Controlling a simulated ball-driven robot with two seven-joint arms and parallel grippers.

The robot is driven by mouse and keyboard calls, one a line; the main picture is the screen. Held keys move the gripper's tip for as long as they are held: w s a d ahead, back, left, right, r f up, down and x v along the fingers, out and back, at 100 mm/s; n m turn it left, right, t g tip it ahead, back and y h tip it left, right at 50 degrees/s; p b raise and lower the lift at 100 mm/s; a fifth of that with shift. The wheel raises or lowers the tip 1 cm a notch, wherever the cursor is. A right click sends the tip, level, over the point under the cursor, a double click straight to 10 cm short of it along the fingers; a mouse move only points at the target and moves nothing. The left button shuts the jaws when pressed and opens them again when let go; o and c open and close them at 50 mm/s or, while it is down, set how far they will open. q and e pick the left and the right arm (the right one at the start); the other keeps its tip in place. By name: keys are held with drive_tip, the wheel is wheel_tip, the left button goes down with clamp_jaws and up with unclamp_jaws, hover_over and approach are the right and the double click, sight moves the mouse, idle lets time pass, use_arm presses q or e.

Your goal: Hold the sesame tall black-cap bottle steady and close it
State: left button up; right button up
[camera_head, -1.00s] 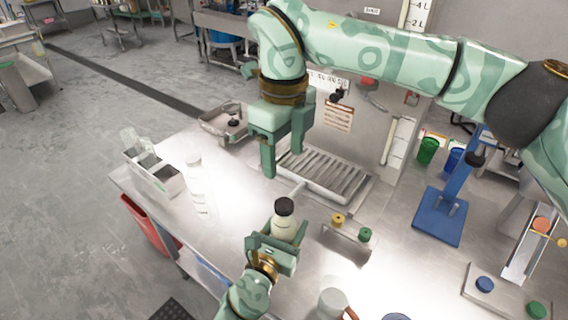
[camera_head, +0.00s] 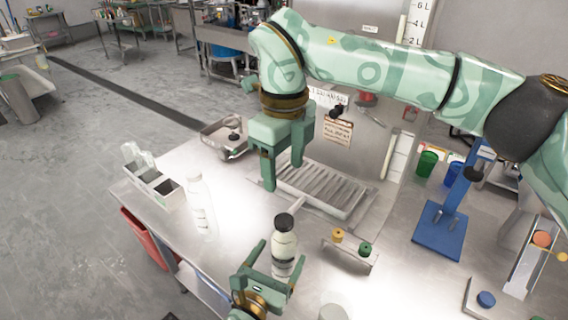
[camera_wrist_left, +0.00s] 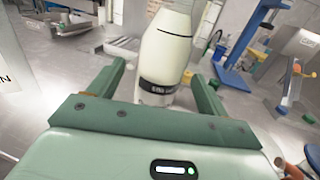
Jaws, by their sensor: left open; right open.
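The tall bottle (camera_head: 284,252) stands upright on the metal table, with a pale body, a dark label band low down and a black cap (camera_head: 284,221) on top. I cannot tell how tight the cap is. In the left wrist view the bottle (camera_wrist_left: 165,50) fills the middle and its cap is out of frame. My left gripper (camera_head: 275,259) is open, its fingers on either side of the lower bottle with gaps; they also show in the wrist view (camera_wrist_left: 158,76). My right gripper (camera_head: 283,168) is open and empty, pointing down, above and behind the bottle.
A white bottle (camera_head: 200,208) and a divided bin (camera_head: 153,184) stand to the left. A small rack with a yellow cap (camera_head: 338,235) and a green cap (camera_head: 364,249) is close on the right. A ridged drain tray (camera_head: 325,186) lies behind. A blue stand (camera_head: 440,232) is farther right.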

use_arm(q)
drive_tip(key=v, duration=1.1)
drive_tip(key=shift+s+b, duration=0.15)
drive_tip(key=shift+b, duration=0.15)
drive_tip(key=shift+a, duration=0.1)
